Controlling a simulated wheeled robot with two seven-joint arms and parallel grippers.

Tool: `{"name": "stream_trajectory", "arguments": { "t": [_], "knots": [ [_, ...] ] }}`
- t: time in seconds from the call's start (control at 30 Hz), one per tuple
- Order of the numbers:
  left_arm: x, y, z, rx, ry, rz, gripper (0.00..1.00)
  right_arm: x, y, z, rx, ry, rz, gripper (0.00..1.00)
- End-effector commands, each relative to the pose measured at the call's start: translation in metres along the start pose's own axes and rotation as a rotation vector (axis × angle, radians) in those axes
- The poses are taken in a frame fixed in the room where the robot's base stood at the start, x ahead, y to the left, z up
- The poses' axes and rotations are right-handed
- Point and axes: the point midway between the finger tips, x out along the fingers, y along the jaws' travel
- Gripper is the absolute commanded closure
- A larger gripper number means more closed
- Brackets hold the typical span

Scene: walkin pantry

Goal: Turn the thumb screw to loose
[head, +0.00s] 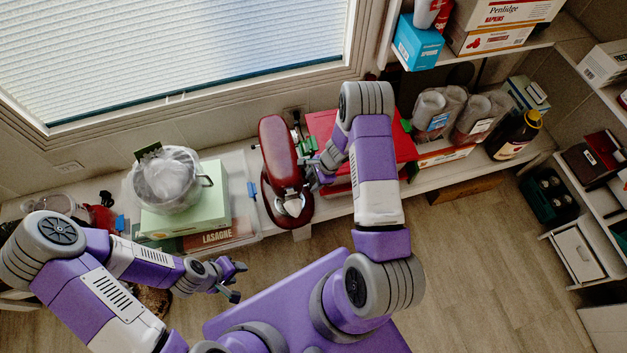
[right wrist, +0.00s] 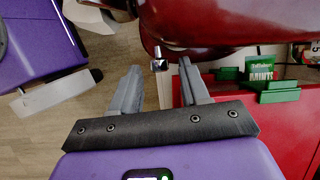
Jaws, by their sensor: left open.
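A dark red stand mixer (head: 281,150) stands on the shelf below the window; its red body fills the top of the right wrist view (right wrist: 225,22). A small silver thumb screw (right wrist: 159,63) sticks out from the mixer's underside edge in that view. My right gripper (head: 314,168) is at the mixer's right side. In the right wrist view its fingers (right wrist: 160,72) are apart, with the screw showing between the tips; I cannot tell whether they touch it. In the head view the screw cannot be made out. My left gripper (head: 238,281) is open and empty, away from the mixer.
A red box (head: 335,124) lies right of the mixer, with a green mints box (right wrist: 260,68) near it. A pot in plastic (head: 166,183) sits on a pale green box (head: 207,205) to the left. Canisters and a dark bottle (head: 513,136) stand further right.

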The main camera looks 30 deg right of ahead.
Motion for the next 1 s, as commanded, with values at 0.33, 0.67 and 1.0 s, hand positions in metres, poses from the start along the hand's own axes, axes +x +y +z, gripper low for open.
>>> {"name": "stream_trajectory", "arguments": {
  "t": [0.33, 0.67, 1.0],
  "knots": [
    [-0.007, 0.003, 0.0, 0.0, 0.0, 0.0, 0.57, -0.017, -0.001, 0.001, 0.0, 0.001, -0.002, 0.55],
    [-0.023, 0.009, 0.001, 0.0, 0.0, 0.0, 0.57, -0.069, -0.001, 0.001, 0.0, 0.0, -0.001, 0.55],
    [-0.024, 0.009, 0.001, 0.0, 0.0, 0.0, 0.57, -0.076, 0.0, 0.0, 0.0, 0.0, 0.0, 0.55]
  ]
}}
